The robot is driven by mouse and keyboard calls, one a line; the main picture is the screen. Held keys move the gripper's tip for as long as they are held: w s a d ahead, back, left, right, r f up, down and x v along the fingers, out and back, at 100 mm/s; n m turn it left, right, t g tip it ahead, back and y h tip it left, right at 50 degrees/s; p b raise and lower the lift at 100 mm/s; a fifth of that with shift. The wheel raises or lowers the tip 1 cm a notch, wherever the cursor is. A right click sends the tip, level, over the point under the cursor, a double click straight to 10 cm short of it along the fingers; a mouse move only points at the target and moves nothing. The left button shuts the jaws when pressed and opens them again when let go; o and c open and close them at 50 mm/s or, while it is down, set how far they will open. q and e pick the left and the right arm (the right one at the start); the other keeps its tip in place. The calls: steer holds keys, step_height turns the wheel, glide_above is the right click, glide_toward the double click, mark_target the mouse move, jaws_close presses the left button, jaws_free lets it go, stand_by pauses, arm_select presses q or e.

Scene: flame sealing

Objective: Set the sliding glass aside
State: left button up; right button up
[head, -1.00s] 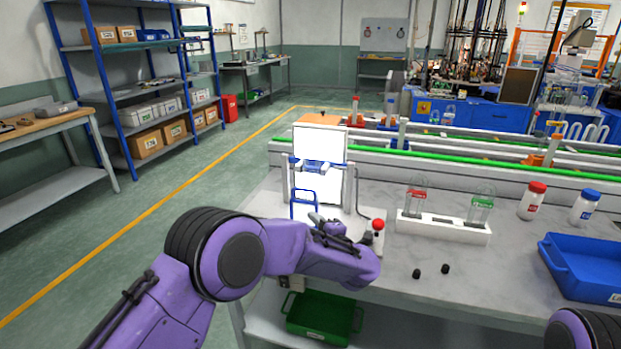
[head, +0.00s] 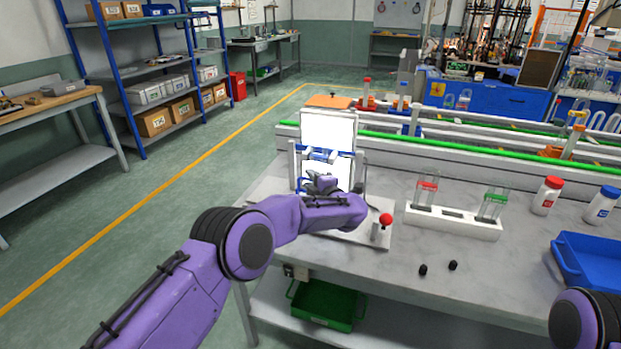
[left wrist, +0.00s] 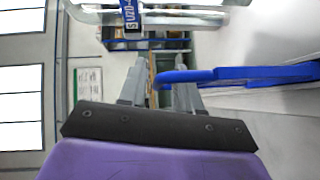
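A clear glass tube with a blue label (left wrist: 131,14) lies across the top of the left wrist view. The blue-and-white holder (head: 323,155) stands before a bright white panel in the head view, partly hidden by my gripper; I cannot make out the glass there. My left gripper (head: 320,183) is close in front of this holder. In the left wrist view its fingers (left wrist: 160,92) are apart, with the rounded tip of a blue bar (left wrist: 235,74) showing between or behind them. The glass appears beyond the fingertips, not between them. My right gripper is out of view.
A white rack (head: 452,224) holds a red-banded and a green-banded glass, with a gap between. A red button (head: 386,220), two black caps (head: 453,265), two bottles (head: 547,195) and a blue tray (head: 590,262) are on the bench. A green bin (head: 325,306) sits below.

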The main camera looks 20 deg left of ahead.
arm_select(q)
steer(key=shift+a+r, duration=0.15)
steer(key=shift+a, duration=0.05)
jaws_close()
steer(key=shift+a, duration=0.1)
steer(key=a+b, duration=0.3)
steer(key=a, duration=1.4)
steer(key=shift+w, duration=0.35)
jaws_free()
steer(key=shift+a, duration=0.15)
